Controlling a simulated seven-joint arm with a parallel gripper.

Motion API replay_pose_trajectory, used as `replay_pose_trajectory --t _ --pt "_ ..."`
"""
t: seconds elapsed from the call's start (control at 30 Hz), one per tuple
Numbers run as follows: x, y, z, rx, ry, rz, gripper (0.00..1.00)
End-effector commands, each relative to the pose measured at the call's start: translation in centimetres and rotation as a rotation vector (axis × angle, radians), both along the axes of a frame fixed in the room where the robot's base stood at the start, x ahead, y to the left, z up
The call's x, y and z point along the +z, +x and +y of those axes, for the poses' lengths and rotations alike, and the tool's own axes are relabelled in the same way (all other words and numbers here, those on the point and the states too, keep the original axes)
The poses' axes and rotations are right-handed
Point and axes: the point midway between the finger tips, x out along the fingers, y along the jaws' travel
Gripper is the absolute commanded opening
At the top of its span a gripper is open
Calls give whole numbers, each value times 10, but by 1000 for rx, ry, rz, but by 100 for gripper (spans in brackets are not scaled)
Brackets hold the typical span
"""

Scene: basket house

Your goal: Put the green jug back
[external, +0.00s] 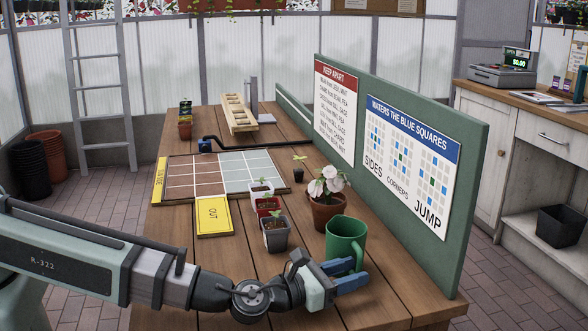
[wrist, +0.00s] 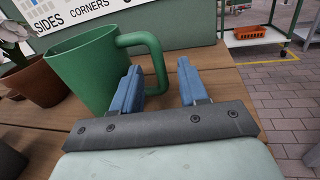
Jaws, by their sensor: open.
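The green jug (external: 345,240) stands upright on the wooden table near its front right, beside a potted flower. In the wrist view the jug (wrist: 85,72) is at the left, and its looped handle (wrist: 158,62) points right. My gripper (external: 356,275) is open at the jug's near side, its blue fingers low by the table. In the wrist view the handle's outer bar appears between the fingertips of my gripper (wrist: 160,72). The left finger overlaps the handle's opening. I cannot tell whether either finger touches the handle.
A white-flowered pot (external: 326,212) stands close behind the jug. Small seedling pots (external: 276,236) are to its left. A green signboard (external: 465,190) walls the table's right side. A tile grid with a yellow OUT card (external: 214,216) lies further back left.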

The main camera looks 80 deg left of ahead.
Motion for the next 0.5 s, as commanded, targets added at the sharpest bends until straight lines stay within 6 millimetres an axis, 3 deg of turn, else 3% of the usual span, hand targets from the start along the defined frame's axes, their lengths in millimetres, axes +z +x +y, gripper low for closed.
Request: replay_pose_trajectory --t 0.03,0.2,0.5 --pt "1 -12 -1 -1 0 1 43" --pt "1 -29 -5 0 -1 -1 43" --pt "0 -31 -6 1 -1 -1 43"
